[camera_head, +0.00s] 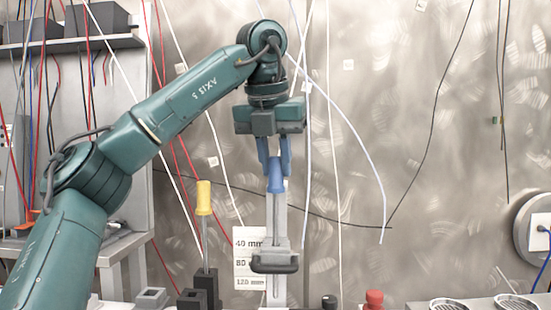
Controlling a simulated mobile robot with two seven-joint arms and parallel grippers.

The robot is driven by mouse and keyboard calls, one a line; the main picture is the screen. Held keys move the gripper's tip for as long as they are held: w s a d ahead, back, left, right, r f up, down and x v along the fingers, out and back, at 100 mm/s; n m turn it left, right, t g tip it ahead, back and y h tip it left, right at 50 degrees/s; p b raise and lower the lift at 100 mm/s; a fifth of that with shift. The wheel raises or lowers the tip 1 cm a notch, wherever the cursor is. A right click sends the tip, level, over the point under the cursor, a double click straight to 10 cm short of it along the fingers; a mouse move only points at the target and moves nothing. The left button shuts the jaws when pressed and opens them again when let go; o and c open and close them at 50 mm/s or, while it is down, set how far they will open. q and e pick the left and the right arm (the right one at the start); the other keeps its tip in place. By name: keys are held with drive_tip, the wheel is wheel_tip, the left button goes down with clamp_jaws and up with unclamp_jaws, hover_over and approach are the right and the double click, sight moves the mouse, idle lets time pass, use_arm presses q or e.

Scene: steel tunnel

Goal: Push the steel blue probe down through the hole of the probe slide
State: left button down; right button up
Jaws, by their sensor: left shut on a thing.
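The steel blue probe (276,176) stands upright, its blue handle at the top. My left gripper (275,165) points straight down and is shut on this handle. The probe slide (275,262), a grey block with a dark front part, sits below on a pale upright rail (276,220). The handle is well above the slide. The probe's shaft does not stand out against the rail, so I cannot tell whether its tip is in the hole. The hole itself cannot be made out. My right gripper is not in view.
A yellow-handled probe (204,197) stands in a dark holder (207,285) left of the slide. A white depth label (247,256) is beside the rail. A red knob (374,298) and a black knob (329,301) are at the lower right. Loose cables hang around the arm.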

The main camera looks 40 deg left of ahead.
sight(275, 207)
use_arm(q)
drive_tip(key=shift+f+b, duration=1.2)
drive_tip(key=shift+f, duration=0.45)
drive_tip(key=shift+f+b, duration=0.6)
drive_tip(key=shift+f, duration=0.2)
drive_tip(key=shift+f+b, duration=1.15)
drive_tip(key=shift+f, duration=0.3)
drive_tip(key=shift+f+b, duration=0.4)
drive_tip(key=shift+f, duration=0.15)
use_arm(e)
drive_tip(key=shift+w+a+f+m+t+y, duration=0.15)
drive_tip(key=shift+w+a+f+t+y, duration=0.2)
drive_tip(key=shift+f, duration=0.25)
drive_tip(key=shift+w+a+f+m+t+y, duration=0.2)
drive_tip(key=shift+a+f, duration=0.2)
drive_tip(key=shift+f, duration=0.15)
use_arm(q)
drive_tip(key=c, duration=1.1)
unclamp_jaws()
drive_tip(key=shift+c, duration=0.2)
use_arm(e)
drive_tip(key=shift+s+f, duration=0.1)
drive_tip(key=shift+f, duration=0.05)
